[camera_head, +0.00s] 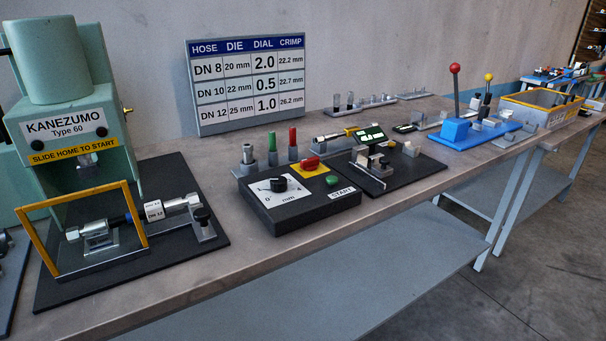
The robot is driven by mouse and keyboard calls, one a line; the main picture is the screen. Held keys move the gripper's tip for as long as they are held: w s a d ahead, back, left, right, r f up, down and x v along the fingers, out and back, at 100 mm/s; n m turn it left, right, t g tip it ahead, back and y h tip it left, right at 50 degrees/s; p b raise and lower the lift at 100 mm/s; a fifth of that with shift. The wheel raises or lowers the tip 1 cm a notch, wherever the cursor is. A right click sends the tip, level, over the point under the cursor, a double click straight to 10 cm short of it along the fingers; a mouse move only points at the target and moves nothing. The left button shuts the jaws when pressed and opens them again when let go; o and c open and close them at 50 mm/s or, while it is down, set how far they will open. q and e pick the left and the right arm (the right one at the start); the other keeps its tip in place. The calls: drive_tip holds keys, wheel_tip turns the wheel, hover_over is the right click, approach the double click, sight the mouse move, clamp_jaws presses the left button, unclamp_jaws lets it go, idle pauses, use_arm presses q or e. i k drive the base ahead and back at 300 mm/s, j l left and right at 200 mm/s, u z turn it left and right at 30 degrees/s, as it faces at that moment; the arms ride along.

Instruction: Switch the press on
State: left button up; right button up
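The press (62,90) is the pale green machine at the left, labelled KANEZUMO Type 60. A yellow strip on it reads SLIDE HOME TO START. A yellow frame (143,215) stands upright at its front, with a metal fitting and a labelled hose piece (154,210) behind and beside it. The black control box (300,218) sits to the right of the press. It carries a black dial (278,184) on a white scale, a red button (310,163) on a yellow plate, and a green button (331,180) beside a START label (342,193). Neither gripper is in view.
A chart (247,85) of hose, die, dial and crimp values stands at the back. Green and red-topped pegs (292,145) stand behind the box. Farther right are a device on a black plate (412,174), a blue lever tool (455,132) and a yellow-rimmed tray (548,100).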

sight(309, 164)
drive_tip(key=i+l, duration=0.15)
drive_tip(key=l, duration=0.2)
drive_tip(key=i+l+u, duration=0.15)
drive_tip(key=l, duration=0.2)
drive_tip(key=i+l, duration=0.15)
drive_tip(key=l, duration=0.2)
drive_tip(key=i+l+u, duration=0.15)
drive_tip(key=l, duration=0.2)
drive_tip(key=i+l, duration=0.1)
drive_tip(key=l, duration=0.25)
drive_tip(key=i+l+u, duration=0.15)
drive_tip(key=l, duration=0.25)
drive_tip(key=k, duration=0.05)
